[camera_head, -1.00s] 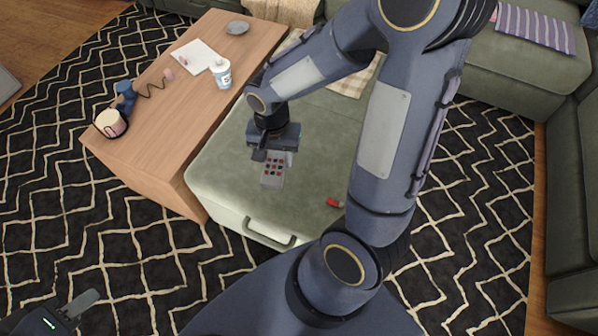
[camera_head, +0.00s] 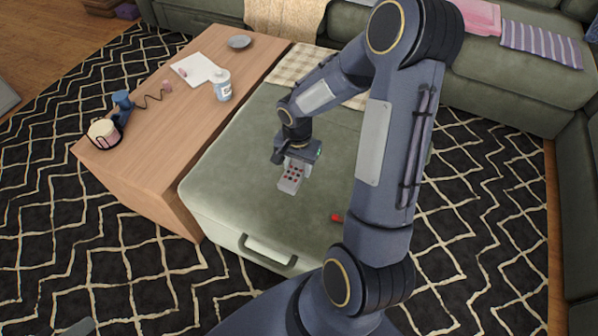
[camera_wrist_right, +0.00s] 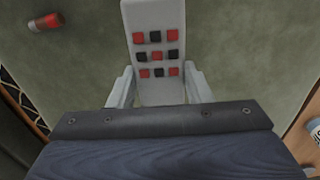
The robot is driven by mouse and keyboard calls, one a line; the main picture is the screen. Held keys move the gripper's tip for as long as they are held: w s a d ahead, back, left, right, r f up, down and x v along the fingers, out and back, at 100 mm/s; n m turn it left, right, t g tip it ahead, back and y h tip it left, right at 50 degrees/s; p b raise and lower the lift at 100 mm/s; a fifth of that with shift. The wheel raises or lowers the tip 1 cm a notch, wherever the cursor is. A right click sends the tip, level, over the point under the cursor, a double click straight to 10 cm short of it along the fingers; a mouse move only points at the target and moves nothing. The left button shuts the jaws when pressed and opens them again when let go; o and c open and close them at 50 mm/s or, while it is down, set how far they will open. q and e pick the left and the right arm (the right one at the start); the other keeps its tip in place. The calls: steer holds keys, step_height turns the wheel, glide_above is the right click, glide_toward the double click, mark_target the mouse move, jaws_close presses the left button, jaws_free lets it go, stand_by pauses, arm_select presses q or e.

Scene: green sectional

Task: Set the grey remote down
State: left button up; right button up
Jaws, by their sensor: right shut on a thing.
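The grey remote (camera_head: 291,177), with red and black buttons, is in my right gripper (camera_head: 297,160) over the green ottoman (camera_head: 235,205). In the right wrist view the remote (camera_wrist_right: 156,50) sits between the two light fingers of the right gripper (camera_wrist_right: 158,88), which are shut on its sides. Whether the remote's far end touches the ottoman top, I cannot tell. Only a grey tip of my left gripper (camera_head: 78,327) shows at the bottom left edge of the head view; its jaws cannot be made out.
A small red object (camera_head: 336,218) lies on the ottoman near its front edge, right of the remote. A wooden table (camera_head: 150,150) on the left holds a white bottle (camera_head: 222,85), a mug (camera_head: 103,132) and a grey dish (camera_head: 239,42). The ottoman top left of the remote is clear.

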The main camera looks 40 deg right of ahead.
mark_target(299, 165)
steer(key=f, duration=0.1)
steer(key=w+d, duration=0.1)
steer(key=f, duration=0.1)
steer(key=shift+w+d+f, duration=0.25)
steer(key=shift+d+f, duration=0.05)
steer(key=shift+f, duration=0.05)
step_height(299, 165, down, 3)
steer(key=shift+w+d+f+b, duration=0.1)
steer(key=shift+w+f+b, duration=0.1)
steer(key=shift+b, duration=0.75)
steer(key=shift+f, duration=0.1)
steer(key=o, duration=1)
steer(key=shift+s, duration=0.1)
steer(key=shift+o, duration=0.2)
